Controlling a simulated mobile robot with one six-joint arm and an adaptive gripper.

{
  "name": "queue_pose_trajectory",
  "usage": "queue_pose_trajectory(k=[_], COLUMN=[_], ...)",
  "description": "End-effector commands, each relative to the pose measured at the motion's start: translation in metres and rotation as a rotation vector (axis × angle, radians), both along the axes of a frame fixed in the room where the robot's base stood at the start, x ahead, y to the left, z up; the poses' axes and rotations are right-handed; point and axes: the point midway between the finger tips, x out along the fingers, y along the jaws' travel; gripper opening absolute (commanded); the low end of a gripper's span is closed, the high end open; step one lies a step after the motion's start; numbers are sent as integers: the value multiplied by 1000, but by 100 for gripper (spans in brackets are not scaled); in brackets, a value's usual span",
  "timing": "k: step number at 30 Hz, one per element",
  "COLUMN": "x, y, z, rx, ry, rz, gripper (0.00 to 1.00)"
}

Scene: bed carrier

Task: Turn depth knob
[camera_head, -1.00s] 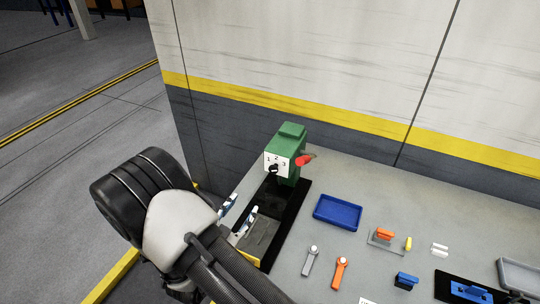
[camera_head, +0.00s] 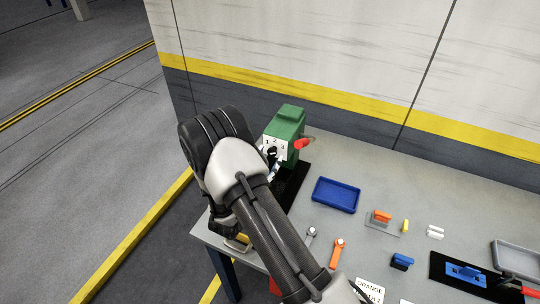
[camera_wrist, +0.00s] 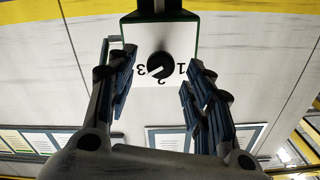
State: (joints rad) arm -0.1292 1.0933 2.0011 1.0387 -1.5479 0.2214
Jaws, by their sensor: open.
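The depth knob (camera_wrist: 160,66) is a small black round dial on a white plate numbered 1, 2, 3. The plate is on the front of a green machine (camera_head: 290,122). In the wrist view the picture is upside down and the knob's white mark points to the lower left, roughly between 2 and 3. My gripper (camera_wrist: 157,84) is open, with one finger on each side of the knob in that view and nothing between them. Whether the fingertips reach the knob's depth I cannot tell. In the head view my gripper (camera_head: 273,168) is at the plate and partly covers the knob.
A red lever (camera_head: 302,143) sticks out from the machine's right side. A blue tray (camera_head: 336,195), grey and orange-handled tools (camera_head: 337,252) and other small parts lie on the grey table (camera_head: 345,160) to the right. The wall is close behind the machine.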

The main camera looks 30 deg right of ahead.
Motion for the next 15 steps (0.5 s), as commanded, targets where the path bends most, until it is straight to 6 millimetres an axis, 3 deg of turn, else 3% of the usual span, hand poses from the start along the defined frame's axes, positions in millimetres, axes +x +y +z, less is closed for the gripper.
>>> queue_pose_trajectory(k=[6, 15], x=[14, 16], y=[-18, -20], z=[-1, 0], rx=[1, 0], ry=[1, 1], rz=[-1, 1], gripper=[47, 47])
